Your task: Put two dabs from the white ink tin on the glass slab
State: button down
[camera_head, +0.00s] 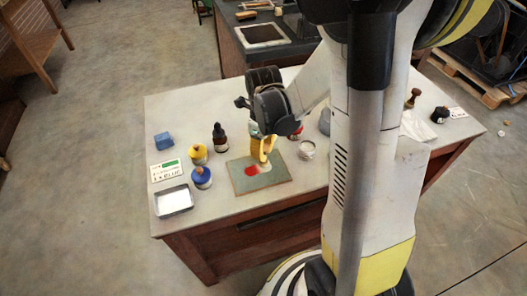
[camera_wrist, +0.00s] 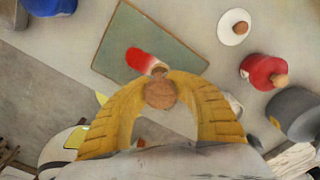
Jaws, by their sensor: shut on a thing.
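The glass slab (camera_head: 246,186) is a grey-green rectangle on the table, with a red patch on it; it also shows in the wrist view (camera_wrist: 185,50). A small whitish area lies beside the red; I cannot tell whether it is ink or the tip of the held tool. The white ink tin (camera_head: 307,150) stands just right of the slab. In the wrist view a white round top with a brown knob (camera_wrist: 235,27) shows there. My gripper (camera_head: 264,152) is over the slab's far part, its yellow fingers shut on a tool with a round wooden knob (camera_wrist: 160,94). The tool's lower end is mostly hidden.
Yellow (camera_head: 198,154) and blue (camera_head: 202,177) tins and a dark bottle (camera_head: 220,138) stand left of the slab. A red tin (camera_wrist: 265,72) and grey object (camera_wrist: 295,112) stand right. A white tray (camera_head: 174,200), card (camera_head: 165,171) and blue block (camera_head: 163,140) lie far left.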

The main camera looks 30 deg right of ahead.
jog(key=shift+f+b, duration=0.55)
dwell(1.9)
jog(key=shift+r, duration=0.15)
jog(key=shift+r+p, duration=2.7)
jog(key=shift+r, duration=0.7)
